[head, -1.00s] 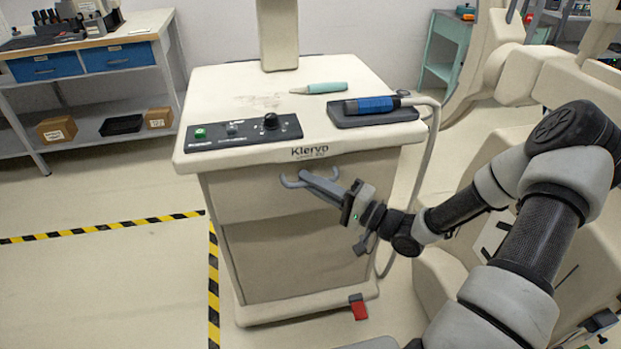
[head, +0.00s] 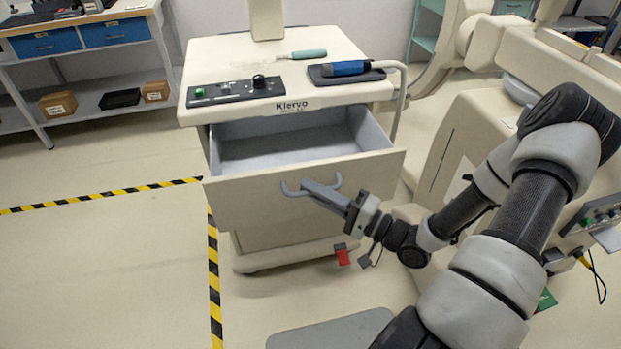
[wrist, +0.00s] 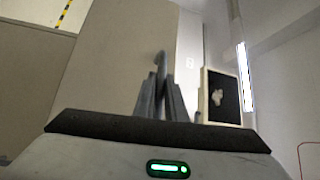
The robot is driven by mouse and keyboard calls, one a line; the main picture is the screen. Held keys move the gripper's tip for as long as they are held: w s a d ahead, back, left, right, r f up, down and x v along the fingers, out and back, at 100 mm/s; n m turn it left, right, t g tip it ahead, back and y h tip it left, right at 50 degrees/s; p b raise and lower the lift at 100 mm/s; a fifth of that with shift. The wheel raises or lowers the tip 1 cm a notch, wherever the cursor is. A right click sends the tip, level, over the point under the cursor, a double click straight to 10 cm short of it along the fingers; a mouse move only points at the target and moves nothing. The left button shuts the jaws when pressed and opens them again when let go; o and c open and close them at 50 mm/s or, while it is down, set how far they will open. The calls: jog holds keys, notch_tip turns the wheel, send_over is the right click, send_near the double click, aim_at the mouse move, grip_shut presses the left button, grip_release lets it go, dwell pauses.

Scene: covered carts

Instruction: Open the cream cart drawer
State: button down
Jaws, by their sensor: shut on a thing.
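The cream cart (head: 200,118) stands in the middle of the head view, with a control panel on its top. Its upper drawer (head: 255,203) is pulled well out, and its grey inside shows empty where I can see it. The drawer has a grey handle (head: 291,191) on its front. My gripper (head: 312,188) is shut on this handle. In the wrist view the gripper's fingers (wrist: 162,97) close around the handle (wrist: 160,62), against the drawer front (wrist: 120,60).
On the cart top lie a teal-handled tool (head: 308,54) and a blue handpiece (head: 346,68) on a dark pad. A red pedal (head: 343,257) sits at the cart's foot. A cream machine (head: 455,150) stands close on the right. The floor at the left is clear, with striped tape.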

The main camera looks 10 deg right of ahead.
jog(key=shift+s, duration=1)
jog(key=c, duration=1.8)
grip_release()
jog(key=shift+d, duration=0.1)
jog(key=p+v, duration=0.1)
jog(key=v, duration=1.6)
jog(key=shift+s+d+f, duration=0.1)
jog(key=shift+s+d, duration=0.05)
